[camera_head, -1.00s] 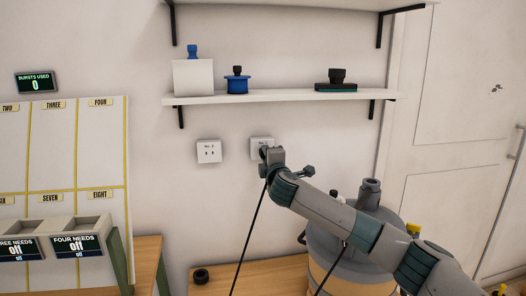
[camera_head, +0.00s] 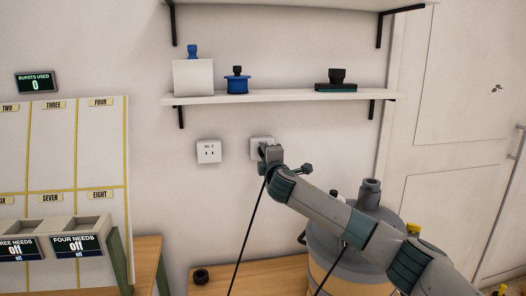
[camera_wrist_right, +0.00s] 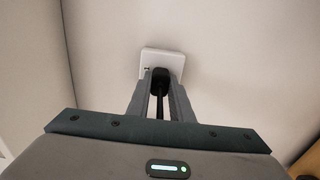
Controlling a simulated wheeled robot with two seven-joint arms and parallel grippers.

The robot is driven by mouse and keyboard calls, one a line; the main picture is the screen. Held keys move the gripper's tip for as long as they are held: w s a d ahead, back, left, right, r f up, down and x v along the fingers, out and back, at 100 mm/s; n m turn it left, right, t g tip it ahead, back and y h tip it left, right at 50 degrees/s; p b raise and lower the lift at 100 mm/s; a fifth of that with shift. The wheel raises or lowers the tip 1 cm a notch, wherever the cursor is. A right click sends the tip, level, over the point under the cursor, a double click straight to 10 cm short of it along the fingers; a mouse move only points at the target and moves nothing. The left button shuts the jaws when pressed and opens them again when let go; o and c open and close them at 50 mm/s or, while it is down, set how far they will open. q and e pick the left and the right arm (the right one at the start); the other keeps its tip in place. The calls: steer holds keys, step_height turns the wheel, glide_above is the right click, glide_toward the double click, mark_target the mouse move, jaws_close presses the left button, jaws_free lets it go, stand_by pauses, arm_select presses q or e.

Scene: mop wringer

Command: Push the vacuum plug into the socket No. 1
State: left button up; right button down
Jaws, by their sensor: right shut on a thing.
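The black vacuum plug (camera_wrist_right: 160,80) is between the fingers of my right gripper (camera_wrist_right: 162,88) in the wrist view. My right gripper is shut on it, right in front of a white wall socket (camera_wrist_right: 162,56). The plug's face is against or very close to the plate; its pins are hidden. In the head view this right-hand socket (camera_head: 257,141) is mostly covered by my gripper (camera_head: 268,152), and its label is not readable. A second socket (camera_head: 209,151) to the left is bare. The black cord (camera_head: 250,225) hangs down from the gripper. My left gripper is not in view.
The grey-lidded vacuum drum (camera_head: 325,242) stands under my right arm. A shelf (camera_head: 285,97) above the sockets holds a white box (camera_head: 193,77) and blue and black fittings. A wooden bench (camera_head: 255,272) lies below. A display board (camera_head: 60,145) is at left.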

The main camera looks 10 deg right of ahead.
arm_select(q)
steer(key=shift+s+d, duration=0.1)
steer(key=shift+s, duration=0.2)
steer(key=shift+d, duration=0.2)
arm_select(e)
steer(key=c, duration=1.7)
jaws_free()
steer(key=shift+w, duration=0.1)
steer(key=shift+o, duration=1.1)
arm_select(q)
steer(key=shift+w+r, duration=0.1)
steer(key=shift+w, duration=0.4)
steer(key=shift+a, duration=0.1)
